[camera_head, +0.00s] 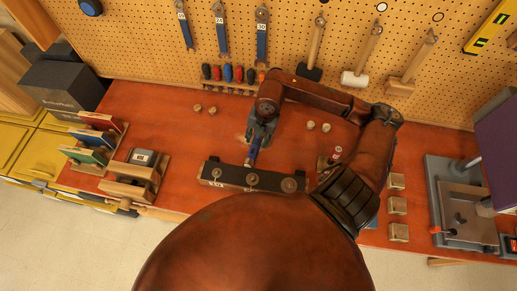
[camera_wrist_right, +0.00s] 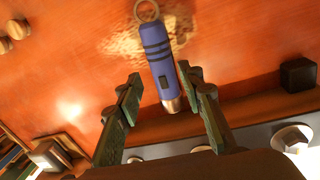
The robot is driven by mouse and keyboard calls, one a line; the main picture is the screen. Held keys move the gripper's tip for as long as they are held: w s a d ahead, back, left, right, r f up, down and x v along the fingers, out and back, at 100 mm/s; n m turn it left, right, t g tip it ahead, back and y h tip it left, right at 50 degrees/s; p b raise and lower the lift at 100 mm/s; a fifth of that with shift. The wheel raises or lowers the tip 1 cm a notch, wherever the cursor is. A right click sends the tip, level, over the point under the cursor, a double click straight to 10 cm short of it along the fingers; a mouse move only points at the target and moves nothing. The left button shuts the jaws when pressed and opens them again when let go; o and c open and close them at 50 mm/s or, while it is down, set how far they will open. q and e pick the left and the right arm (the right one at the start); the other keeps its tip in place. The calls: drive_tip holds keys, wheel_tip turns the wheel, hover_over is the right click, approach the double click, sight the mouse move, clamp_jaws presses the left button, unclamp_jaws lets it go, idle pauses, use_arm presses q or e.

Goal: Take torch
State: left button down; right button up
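The torch (camera_wrist_right: 160,55) is a blue-purple cylinder with dark bands, a metal ring at one end and a metallic tip at the other. In the head view the torch (camera_head: 253,153) shows just below my right gripper (camera_head: 259,138), above the red-brown bench. In the wrist view my right gripper (camera_wrist_right: 159,73) is open, with one green finger on each side of the torch. A gap shows on the left; the right fingertip looks close to the torch. Whether it touches cannot be told. My left gripper is not in view.
A dark block with round knobs (camera_head: 253,179) lies just in front of the torch. A rack of screwdrivers (camera_head: 229,80) stands behind it, below the pegboard. Small wooden blocks (camera_head: 397,206) and a grey machine (camera_head: 465,215) are at the right. A wooden organiser (camera_head: 130,185) is at the left.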

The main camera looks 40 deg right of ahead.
sight(255, 146)
drive_tip(key=f, duration=0.6)
drive_tip(key=shift+w+a+p, duration=0.25)
drive_tip(key=shift+a+p, duration=0.05)
drive_tip(key=shift+p, duration=0.1)
drive_tip(key=shift+r, duration=0.1)
clamp_jaws()
